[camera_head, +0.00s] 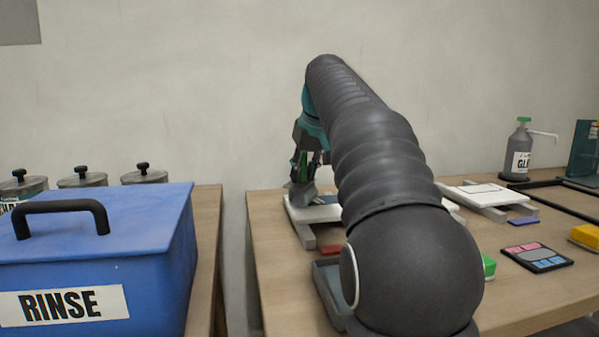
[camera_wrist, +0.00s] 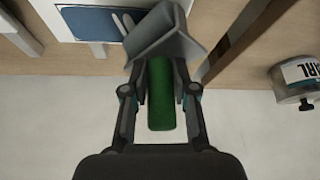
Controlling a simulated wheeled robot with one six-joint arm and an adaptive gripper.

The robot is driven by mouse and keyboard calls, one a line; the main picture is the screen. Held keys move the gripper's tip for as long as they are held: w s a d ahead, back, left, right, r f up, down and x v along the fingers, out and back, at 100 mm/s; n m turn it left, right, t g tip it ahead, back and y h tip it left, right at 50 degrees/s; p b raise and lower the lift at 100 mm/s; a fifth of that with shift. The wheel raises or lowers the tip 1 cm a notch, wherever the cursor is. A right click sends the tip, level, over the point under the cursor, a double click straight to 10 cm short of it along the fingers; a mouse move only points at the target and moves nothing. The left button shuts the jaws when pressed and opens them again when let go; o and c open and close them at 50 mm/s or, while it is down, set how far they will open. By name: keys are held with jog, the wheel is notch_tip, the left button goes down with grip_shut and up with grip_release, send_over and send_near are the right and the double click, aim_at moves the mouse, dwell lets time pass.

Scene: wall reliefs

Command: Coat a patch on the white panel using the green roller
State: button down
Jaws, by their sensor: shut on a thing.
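My gripper (camera_head: 306,158) is shut on the green handle of the roller; in the wrist view the gripper (camera_wrist: 160,95) has the handle (camera_wrist: 160,100) between its fingers. The roller's grey head (camera_wrist: 165,38) points away from the fingers; in the head view the head (camera_head: 300,194) is low over the left end of a white panel (camera_head: 304,213). I cannot tell whether it touches. The panel rests on grey supports and bears a blue area (camera_head: 326,199), also seen in the wrist view (camera_wrist: 92,22).
A glue bottle (camera_head: 520,150), a dark frame (camera_head: 560,190), a colour palette (camera_head: 537,257) and a yellow block (camera_head: 586,237) stand right. A blue RINSE box (camera_head: 90,260) and several lidded jars (camera_head: 82,177) are left, across a gap.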

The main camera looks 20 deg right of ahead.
aim_at(289, 184)
jog(key=shift+s+d+f, duration=0.1)
jog(key=shift+s+d, duration=0.2)
jog(key=shift+d, duration=1.2)
jog(key=shift+s+d+r, duration=0.1)
jog(key=shift+s+d, duration=0.25)
jog(key=shift+d, duration=1.1)
jog(key=shift+s+d+f, duration=0.1)
jog(key=shift+s+d, duration=0.2)
jog(key=shift+d, duration=1.2)
jog(key=shift+w+a+f, duration=0.1)
jog(key=shift+w+a, duration=0.1)
jog(key=shift+a, duration=0.65)
jog(key=shift+w+a+f, duration=0.1)
jog(key=shift+w+a, duration=0.05)
jog(key=shift+a, duration=0.7)
jog(key=shift+w+a+r, duration=0.1)
jog(key=shift+w+a, duration=0.1)
jog(key=shift+a, duration=0.8)
jog(key=shift+w+a+r, duration=0.1)
jog(key=shift+w+a, duration=0.15)
jog(key=shift+a, duration=0.8)
jog(key=shift+w+a+r, duration=0.1)
jog(key=shift+w+a, duration=0.1)
jog(key=shift+a, duration=0.8)
jog(key=shift+w+a+f, duration=0.1)
jog(key=shift+w+a, duration=0.05)
jog(key=shift+a, duration=0.55)
jog(key=shift+w+a, duration=0.1)
jog(key=shift+a, duration=0.55)
jog(key=shift+r, duration=3)
